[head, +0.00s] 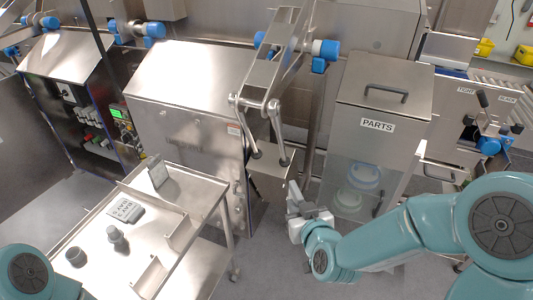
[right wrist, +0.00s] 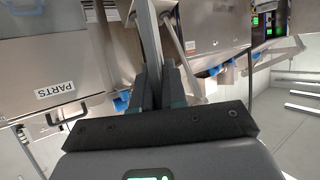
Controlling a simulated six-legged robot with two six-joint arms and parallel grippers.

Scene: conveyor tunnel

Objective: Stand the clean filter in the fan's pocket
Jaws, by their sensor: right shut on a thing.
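My right gripper (head: 297,203) is in the middle of the head view, low in front of the steel machines. In the right wrist view its dark fingers (right wrist: 160,88) are shut on a thin grey panel (right wrist: 150,35), seen edge-on and running away from me. In the head view a flat grey panel (head: 268,182) lies just left of the gripper; it looks like the held one. I cannot tell for sure whether it is the clean filter. I cannot make out the fan's pocket. My left gripper is out of view; only part of that arm shows at the lower left.
A steel cart (head: 195,205) at left carries a small upright plate (head: 158,172), a labelled block (head: 125,211) and two grey knobs (head: 117,238). The PARTS cabinet (head: 385,95) stands right of the gripper. A jointed metal linkage (head: 262,75) hangs above the panel.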

